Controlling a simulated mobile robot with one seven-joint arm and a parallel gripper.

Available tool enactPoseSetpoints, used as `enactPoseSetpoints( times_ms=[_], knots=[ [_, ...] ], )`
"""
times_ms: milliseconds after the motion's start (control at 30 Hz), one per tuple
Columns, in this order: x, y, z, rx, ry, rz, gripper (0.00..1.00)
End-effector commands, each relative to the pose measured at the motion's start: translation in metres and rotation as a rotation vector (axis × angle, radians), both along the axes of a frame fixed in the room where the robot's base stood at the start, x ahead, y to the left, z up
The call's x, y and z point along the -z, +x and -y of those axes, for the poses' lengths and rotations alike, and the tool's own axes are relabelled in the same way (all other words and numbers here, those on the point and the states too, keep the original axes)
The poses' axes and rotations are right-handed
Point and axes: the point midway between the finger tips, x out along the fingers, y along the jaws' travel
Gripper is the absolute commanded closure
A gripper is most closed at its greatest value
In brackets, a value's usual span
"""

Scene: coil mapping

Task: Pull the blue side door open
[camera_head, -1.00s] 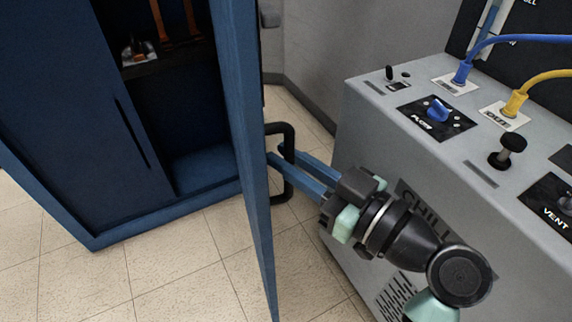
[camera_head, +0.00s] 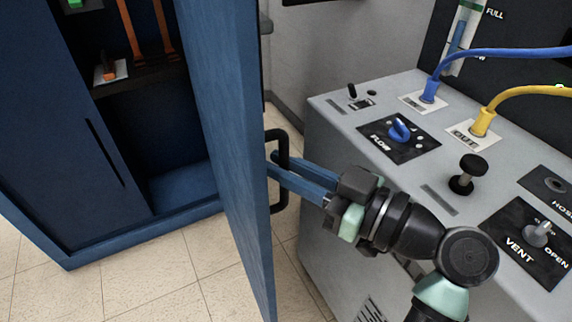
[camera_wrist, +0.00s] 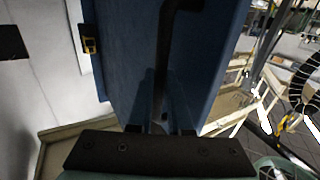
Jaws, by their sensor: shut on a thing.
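The blue side door (camera_head: 225,130) stands open in the head view, swung out from the blue cabinet (camera_head: 55,150), whose dark inside shows. A black D-shaped handle (camera_head: 283,172) is on the door's outer face. My gripper (camera_head: 282,167) reaches in from the right with its blue fingers at the handle, shut on its upright bar. In the wrist view the door (camera_wrist: 130,60) fills the middle, and the dark handle bar (camera_wrist: 163,70) runs down between the fingers. The fingertips are partly hidden by the handle.
A grey chiller unit (camera_head: 330,160) with a flow knob (camera_head: 399,130), a vent knob (camera_head: 537,234), and blue and yellow hoses stands close on the right, beside my arm. Orange cables (camera_head: 133,30) hang inside the cabinet. Tiled floor (camera_head: 150,275) is clear in front of the cabinet.

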Motion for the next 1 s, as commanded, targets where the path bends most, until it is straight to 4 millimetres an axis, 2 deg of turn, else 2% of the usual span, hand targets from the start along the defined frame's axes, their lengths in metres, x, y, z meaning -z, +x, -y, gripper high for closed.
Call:
enactPoseSetpoints(
  times_ms=[67, 100, 167, 433, 567, 1000],
  knots=[
    [-0.004, 0.001, -0.003, -0.001, 0.002, 0.006, 1.0],
    [-0.004, 0.001, -0.003, -0.001, 0.002, 0.006, 0.79],
    [-0.003, 0.001, -0.002, -0.002, 0.002, 0.006, 0.7],
    [-0.002, 0.0, -0.001, 0.0, 0.001, 0.003, 0.7],
    [-0.002, -0.004, 0.008, 0.002, 0.001, 0.002, 0.7],
    [-0.003, -0.048, 0.086, 0.004, 0.002, 0.003, 0.7]
  ],
)
